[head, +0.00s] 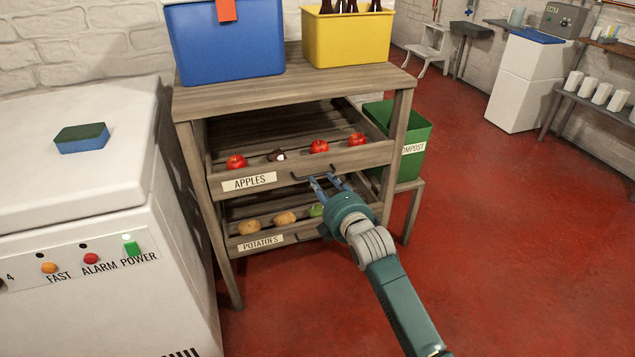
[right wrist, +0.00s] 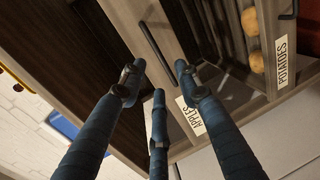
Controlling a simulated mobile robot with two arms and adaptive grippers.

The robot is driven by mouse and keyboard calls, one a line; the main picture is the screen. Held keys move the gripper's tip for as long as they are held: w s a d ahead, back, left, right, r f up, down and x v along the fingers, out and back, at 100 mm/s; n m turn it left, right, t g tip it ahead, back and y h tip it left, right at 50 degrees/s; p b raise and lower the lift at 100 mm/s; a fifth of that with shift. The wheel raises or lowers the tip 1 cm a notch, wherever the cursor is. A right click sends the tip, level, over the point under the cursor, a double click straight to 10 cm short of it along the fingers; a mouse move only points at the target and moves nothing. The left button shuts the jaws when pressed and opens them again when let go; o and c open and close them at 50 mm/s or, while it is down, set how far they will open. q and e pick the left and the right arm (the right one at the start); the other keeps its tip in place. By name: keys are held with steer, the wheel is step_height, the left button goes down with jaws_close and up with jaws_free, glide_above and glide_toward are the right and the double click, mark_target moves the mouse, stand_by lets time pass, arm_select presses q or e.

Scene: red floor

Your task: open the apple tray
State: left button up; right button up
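The apple tray (head: 362,157) is the upper wooden tray in the rack, with an "APPLES" label (head: 249,181) on its front board. It holds red apples (head: 319,146) and a dark item with a white patch (head: 277,155). Its dark bar handle (head: 300,178) is partly hidden by my right gripper (head: 328,183), which is right in front of it. In the right wrist view, the fingers of my right gripper (right wrist: 157,78) are spread apart, with the handle (right wrist: 156,43) just ahead of and between their tips. I cannot tell whether they touch it. My left gripper is not in view.
The potato tray (head: 300,232) sits below, with potatoes and a green item. A green compost bin (head: 415,135) stands at the right of the rack. A white chest (head: 80,190) stands close on the left. Red floor (head: 510,240) is free on the right.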

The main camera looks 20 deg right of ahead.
mark_target(315, 175)
steer(key=shift+w+a+f+b, duration=0.1)
steer(key=shift+w+f+b, duration=0.1)
steer(key=shift+w, duration=0.7)
steer(key=shift+w+d+f+b, duration=0.15)
steer(key=shift+w+b, duration=0.1)
steer(key=shift+w, duration=0.6)
steer(key=shift+w+a+f+b, duration=0.15)
steer(key=shift+w+f+b, duration=0.05)
steer(key=shift+w, duration=0.7)
jaws_close()
